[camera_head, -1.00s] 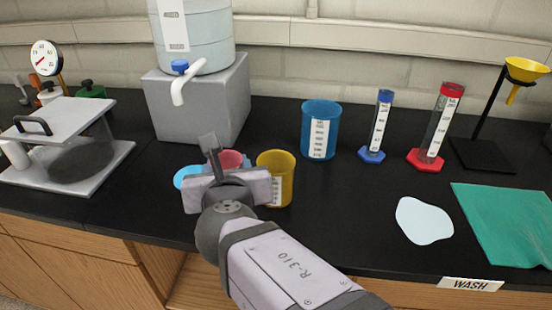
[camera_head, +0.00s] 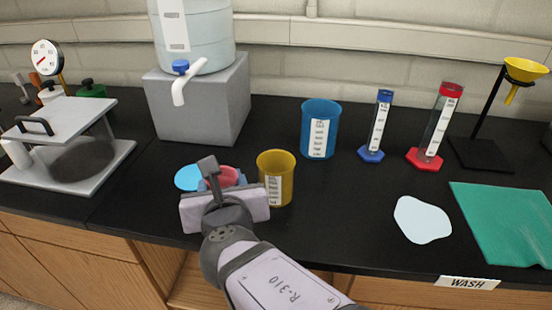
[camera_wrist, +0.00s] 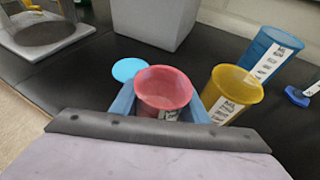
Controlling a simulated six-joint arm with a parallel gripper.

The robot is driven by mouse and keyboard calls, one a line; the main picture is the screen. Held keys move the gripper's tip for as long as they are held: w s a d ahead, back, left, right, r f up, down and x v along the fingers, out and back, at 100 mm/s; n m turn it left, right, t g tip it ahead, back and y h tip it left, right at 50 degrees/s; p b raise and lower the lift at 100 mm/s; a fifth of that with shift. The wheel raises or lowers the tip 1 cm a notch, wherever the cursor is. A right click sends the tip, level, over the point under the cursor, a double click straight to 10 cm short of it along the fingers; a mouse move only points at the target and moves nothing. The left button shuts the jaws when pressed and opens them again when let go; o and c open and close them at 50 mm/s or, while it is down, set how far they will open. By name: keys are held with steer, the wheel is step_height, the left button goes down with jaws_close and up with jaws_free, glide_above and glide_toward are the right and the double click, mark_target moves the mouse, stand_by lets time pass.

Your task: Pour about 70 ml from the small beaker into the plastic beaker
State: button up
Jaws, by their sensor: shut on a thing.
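My gripper (camera_wrist: 158,108) has its two blue fingers on either side of a small red beaker (camera_wrist: 163,88) and is shut on it. The red beaker (camera_head: 226,174) is mostly hidden behind my gripper in the head view. It looks upright; I cannot tell whether it touches the bench, or what it holds. A yellow beaker (camera_head: 276,180) with a white scale stands just right of my gripper, and also shows in the wrist view (camera_wrist: 231,92). A larger blue beaker (camera_head: 320,128) stands farther back. I cannot tell by looks which one is the plastic beaker.
A light blue disc (camera_head: 188,177) lies left of the red beaker. A grey block (camera_head: 197,103) carries a water tank behind. Blue (camera_head: 376,130) and red (camera_head: 434,130) cylinders, a funnel stand (camera_head: 483,150), a pale puddle-like patch (camera_head: 423,220) and a green mat (camera_head: 505,225) are right.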

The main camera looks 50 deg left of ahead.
steer(key=shift+w+r+m+g+p, duration=0.45)
steer(key=shift+w+m+p, duration=0.1)
steer(key=shift+p, duration=0.75)
step_height(320, 180, up, 6)
steer(key=w+m+g+p, duration=0.2)
steer(key=g+p, duration=0.1)
steer(key=p, duration=0.8)
steer(key=shift+w+f+m+h, duration=0.25)
steer(key=shift+m+h, duration=0.05)
steer(key=shift+m, duration=0.05)
steer(key=shift+w+p, duration=0.1)
steer(key=shift+p, duration=0.35)
steer(key=m+g+p, duration=0.1)
steer(key=p, duration=0.1)
steer(key=r+m+g+p, duration=0.1)
steer(key=p, duration=0.2)
steer(key=shift+w, duration=0.2)
steer(key=shift+w+d+r+g+p, duration=0.15)
steer(key=shift+r+g+p, duration=0.1)
steer(key=shift+p, duration=0.3)
